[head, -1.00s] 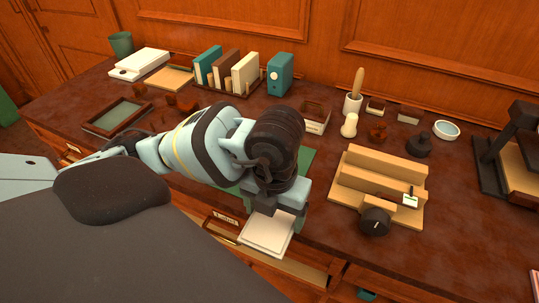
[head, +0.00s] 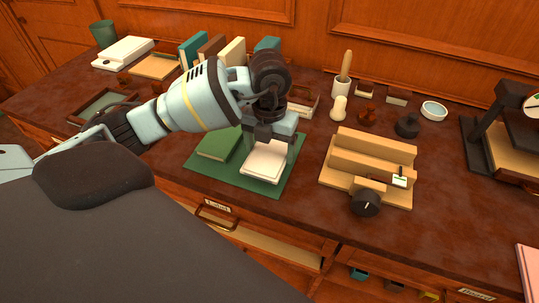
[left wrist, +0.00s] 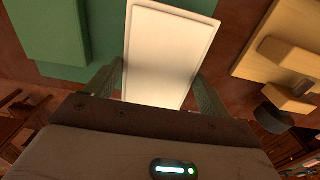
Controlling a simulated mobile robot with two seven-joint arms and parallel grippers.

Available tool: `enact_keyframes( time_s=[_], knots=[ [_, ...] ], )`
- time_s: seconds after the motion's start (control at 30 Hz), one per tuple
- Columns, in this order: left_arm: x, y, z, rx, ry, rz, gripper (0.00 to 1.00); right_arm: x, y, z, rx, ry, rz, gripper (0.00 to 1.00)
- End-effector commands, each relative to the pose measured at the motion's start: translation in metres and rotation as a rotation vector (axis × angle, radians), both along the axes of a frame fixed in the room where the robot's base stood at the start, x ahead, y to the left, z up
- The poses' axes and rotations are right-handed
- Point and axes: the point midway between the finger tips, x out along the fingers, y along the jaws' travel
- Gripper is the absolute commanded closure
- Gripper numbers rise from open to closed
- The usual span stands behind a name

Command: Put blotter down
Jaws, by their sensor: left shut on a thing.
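The blotter, a pale flat rectangular slab (head: 266,160), is in my left gripper (head: 270,150). It is over the right part of a green desk mat (head: 225,183), beside a green book (head: 219,143). I cannot tell whether it touches the mat. In the left wrist view the blotter (left wrist: 170,45) lies between the two fingers (left wrist: 158,80), which grip its sides. The mat (left wrist: 98,35) shows to its left. My right gripper is not in view.
A tan stepped wooden organizer (head: 370,165) with a black knob (head: 366,202) stands right of the mat. Books and a small box (head: 303,103) stand behind. An open drawer (head: 260,240) juts out below the front edge.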

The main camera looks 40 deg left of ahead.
Motion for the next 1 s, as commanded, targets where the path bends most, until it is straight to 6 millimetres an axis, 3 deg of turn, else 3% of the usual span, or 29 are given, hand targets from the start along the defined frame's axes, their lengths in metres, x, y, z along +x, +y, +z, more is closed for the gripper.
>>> enact_keyframes(
  time_s=[0.3, 0.7, 0.73, 0.87, 1.0],
  knots=[
    [0.003, 0.002, -0.034, 0.0, 0.0, 0.0, 0.42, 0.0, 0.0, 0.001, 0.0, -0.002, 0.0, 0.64],
    [0.003, 0.003, -0.04, 0.001, 0.0, 0.0, 0.42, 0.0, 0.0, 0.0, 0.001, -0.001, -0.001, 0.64],
    [0.003, 0.003, -0.039, 0.001, 0.0, 0.0, 0.15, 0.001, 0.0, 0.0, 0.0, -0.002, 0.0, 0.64],
    [0.003, 0.003, -0.039, 0.001, 0.0, 0.001, 0.0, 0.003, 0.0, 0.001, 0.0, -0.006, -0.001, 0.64],
    [0.003, 0.003, -0.038, 0.001, -0.001, 0.001, 0.0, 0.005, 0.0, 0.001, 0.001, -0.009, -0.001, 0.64]
  ],
)
